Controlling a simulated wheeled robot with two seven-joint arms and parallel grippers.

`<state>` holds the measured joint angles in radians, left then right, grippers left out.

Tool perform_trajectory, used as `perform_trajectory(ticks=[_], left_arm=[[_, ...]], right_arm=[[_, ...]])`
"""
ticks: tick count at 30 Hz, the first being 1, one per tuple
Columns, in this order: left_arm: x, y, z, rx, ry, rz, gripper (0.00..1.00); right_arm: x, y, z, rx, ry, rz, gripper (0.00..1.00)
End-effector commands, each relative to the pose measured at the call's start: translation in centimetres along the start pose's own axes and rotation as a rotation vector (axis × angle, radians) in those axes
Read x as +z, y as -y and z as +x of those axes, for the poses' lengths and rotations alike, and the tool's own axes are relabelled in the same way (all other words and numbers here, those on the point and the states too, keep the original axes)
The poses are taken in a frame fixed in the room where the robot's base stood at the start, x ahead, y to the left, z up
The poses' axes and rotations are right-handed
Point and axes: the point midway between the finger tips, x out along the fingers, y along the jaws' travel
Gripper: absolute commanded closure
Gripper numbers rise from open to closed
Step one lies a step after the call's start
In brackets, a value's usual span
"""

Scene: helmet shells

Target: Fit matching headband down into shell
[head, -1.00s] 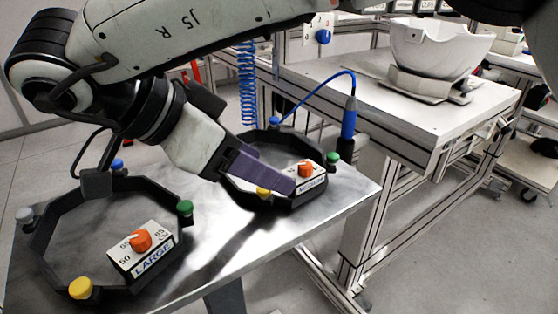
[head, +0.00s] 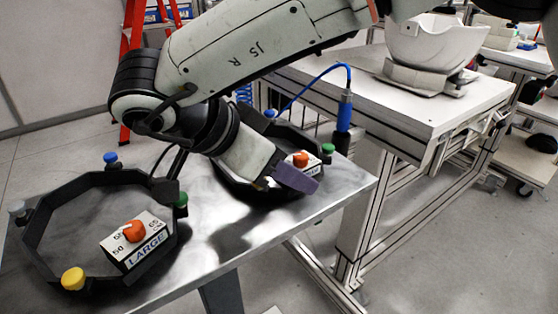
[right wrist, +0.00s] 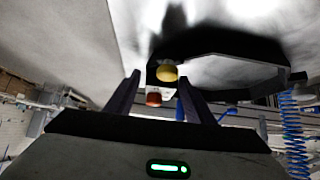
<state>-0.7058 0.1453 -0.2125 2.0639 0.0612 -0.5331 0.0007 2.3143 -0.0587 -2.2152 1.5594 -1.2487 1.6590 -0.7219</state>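The black MEDIUM headband (head: 228,180) lies on the metal table, with a white block and an orange knob (head: 300,159) at its right. My right gripper (head: 303,182) is over its near side, its purple fingers covering the block's label. The right wrist view shows the fingers (right wrist: 158,95) apart, with the headband (right wrist: 225,43) and its yellow knob (right wrist: 167,73) beyond. I cannot tell whether they touch it. The black LARGE headband (head: 35,232) lies at the left of the table. A white shell (head: 432,42) sits open side up on a grey support. My left gripper is not in view.
The metal table (head: 250,240) is bare along its near edge. A framed workbench (head: 400,105) holds the shell. A blue tool (head: 345,110) on a coiled hose hangs between the tables. A red ladder (head: 130,70) stands behind.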

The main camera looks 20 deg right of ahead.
Motion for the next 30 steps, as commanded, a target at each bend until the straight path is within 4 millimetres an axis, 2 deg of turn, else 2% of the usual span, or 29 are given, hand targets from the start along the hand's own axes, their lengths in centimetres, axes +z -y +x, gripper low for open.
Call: perform_trajectory(ticks=[1,6,13,16,24,30], left_arm=[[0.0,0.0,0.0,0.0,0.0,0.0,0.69],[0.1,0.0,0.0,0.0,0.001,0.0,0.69],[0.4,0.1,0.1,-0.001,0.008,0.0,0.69],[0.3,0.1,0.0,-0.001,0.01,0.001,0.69],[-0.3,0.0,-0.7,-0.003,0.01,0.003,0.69],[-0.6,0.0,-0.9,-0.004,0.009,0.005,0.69]], right_arm=[[0.0,0.0,0.0,0.0,0.0,0.0,0.61],[0.0,0.0,0.0,0.0,0.0,0.0,0.88],[-0.1,0.0,-0.2,-0.001,0.0,0.001,0.88],[-0.8,0.1,-0.8,-0.001,0.0,0.002,0.88],[-4.6,0.1,-4.6,-0.002,0.001,0.004,0.88],[-6.6,0.0,-6.6,-0.001,0.0,0.002,0.88]])
